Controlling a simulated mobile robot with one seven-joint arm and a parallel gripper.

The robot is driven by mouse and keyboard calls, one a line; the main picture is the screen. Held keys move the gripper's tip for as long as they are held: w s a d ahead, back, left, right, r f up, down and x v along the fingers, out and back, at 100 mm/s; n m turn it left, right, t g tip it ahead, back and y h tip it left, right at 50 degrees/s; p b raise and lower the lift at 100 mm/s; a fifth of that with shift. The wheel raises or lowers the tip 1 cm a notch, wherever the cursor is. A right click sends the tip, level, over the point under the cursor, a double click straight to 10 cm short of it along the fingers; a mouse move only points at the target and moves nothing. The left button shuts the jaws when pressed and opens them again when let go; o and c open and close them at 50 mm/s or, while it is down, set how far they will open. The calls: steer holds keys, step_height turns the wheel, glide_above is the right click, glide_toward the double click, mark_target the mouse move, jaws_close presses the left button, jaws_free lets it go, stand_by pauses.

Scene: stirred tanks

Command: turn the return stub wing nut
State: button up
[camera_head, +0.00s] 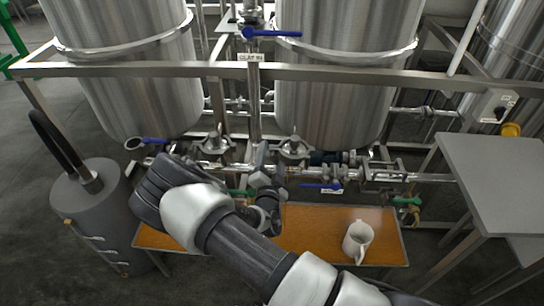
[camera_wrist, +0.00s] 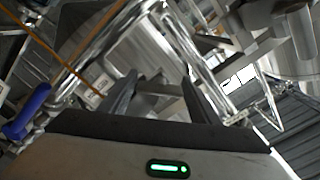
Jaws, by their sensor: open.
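Two metal fittings with wing-like lobes show under the tanks in the head view, one at left (camera_head: 215,143) and one near the middle (camera_head: 294,148). I cannot tell which, if either, is the return stub wing nut. My gripper (camera_head: 262,160) is near the pipework just left of the middle fitting, partly hidden by my own arm. In the wrist view my gripper (camera_wrist: 155,98) is open, its two dark fingers apart. A grey metal part (camera_wrist: 158,98) shows beyond and between them. I see no contact, and the wing nut is not clear there.
Blue-handled valves (camera_head: 320,186) and a green-handled valve (camera_head: 407,201) sit along the pipes. A frame rail (camera_head: 340,73) crosses before the tanks. A grey cylinder (camera_head: 85,220) stands left, a grey table (camera_head: 500,180) right.

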steer(key=c, duration=0.8)
steer(key=m+b, duration=0.3)
steer(key=m, duration=0.1)
steer(key=shift+f+b, duration=0.2)
steer(key=shift+b, duration=0.1)
steer(key=m+b, duration=0.3)
steer(key=shift+r+m+b, duration=0.15)
steer(key=shift+m+b, duration=0.35)
steer(key=shift+b, duration=0.05)
